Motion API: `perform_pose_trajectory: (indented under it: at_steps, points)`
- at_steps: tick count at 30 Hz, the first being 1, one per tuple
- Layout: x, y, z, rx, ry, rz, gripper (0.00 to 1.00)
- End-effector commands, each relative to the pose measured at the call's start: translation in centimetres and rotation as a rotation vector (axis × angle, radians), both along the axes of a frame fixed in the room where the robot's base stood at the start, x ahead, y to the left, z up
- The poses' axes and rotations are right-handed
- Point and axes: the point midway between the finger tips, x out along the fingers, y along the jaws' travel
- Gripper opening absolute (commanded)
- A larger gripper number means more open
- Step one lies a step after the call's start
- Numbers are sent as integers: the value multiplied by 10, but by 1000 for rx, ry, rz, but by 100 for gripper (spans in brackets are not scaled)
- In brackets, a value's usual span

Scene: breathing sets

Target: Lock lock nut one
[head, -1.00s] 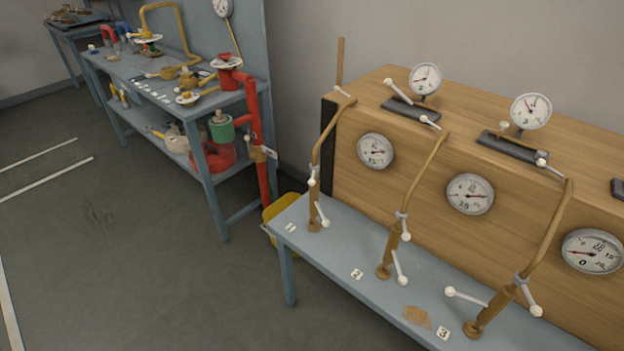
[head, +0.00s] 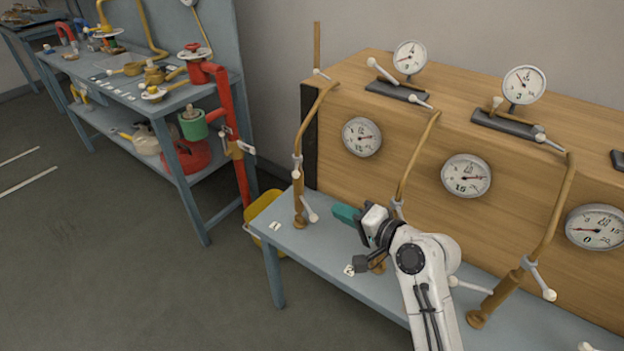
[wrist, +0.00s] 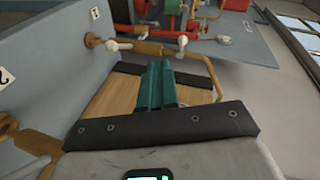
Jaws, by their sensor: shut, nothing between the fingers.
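Set one is the brown-gold pipe (head: 299,200) by the "1" label (head: 274,226). It has a lower lever with a white knob (head: 314,217) near its base and another white knob (head: 296,174) higher up at a grey collar. Which of these is the lock nut I cannot tell. In the wrist view the pipe (wrist: 148,48) lies across the top with two white knobs, one near the base (wrist: 112,46) and one farther along (wrist: 182,41). My gripper (head: 345,213), with teal fingers, is shut and empty, to the right of pipe one and apart from it. The fingers (wrist: 158,84) point toward the pipe.
Pipe two (head: 404,172) rises behind my arm, partly hidden; pipe three (head: 530,255) stands at right. A wooden cabinet (head: 400,125) with round gauges backs the blue-grey bench (head: 300,257). A yellow bin (head: 262,204) and a red pipe (head: 235,150) are to the left.

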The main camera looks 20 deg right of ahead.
Motion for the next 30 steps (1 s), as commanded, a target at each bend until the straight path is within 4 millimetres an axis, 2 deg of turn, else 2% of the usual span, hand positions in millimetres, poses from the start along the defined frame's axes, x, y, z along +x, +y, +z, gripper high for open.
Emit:
perform_pose_trajectory:
  at_steps: [3,6,20,23,30]
  points:
    - [18,-5,17,93,-45,-27,0]
    - [24,-7,25,132,-62,-38,0]
    - [30,-5,26,140,-66,-39,0]
    - [39,0,25,139,-65,-37,0]
    - [77,17,19,139,-65,-37,0]
